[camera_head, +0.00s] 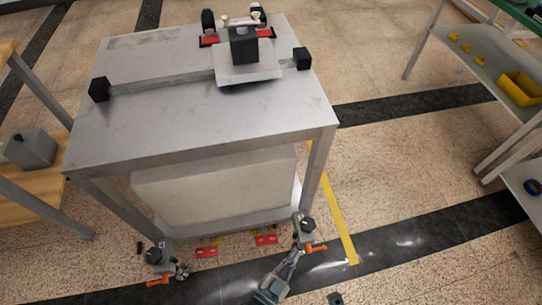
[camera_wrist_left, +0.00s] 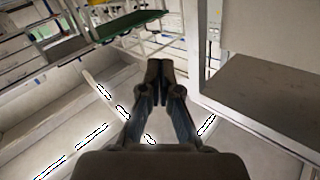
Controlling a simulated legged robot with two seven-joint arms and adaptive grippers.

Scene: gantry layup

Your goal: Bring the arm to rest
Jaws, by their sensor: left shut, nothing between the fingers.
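My left gripper (camera_head: 294,254) shows at the bottom of the head view, low in front of the metal table. Its fingers point up the picture, close to the table's front right caster; I cannot tell whether they touch it. In the left wrist view the gripper's dark fingers (camera_wrist_left: 160,72) are together, with nothing between them. My right gripper is not in view.
The metal table (camera_head: 190,130) carries a rail with black end blocks (camera_head: 303,58) and a carriage (camera_head: 249,73). Its casters have orange levers (camera_head: 317,249). A shelf with a yellow bin (camera_head: 520,89) stands right. A wooden bench (camera_head: 55,190) stands left.

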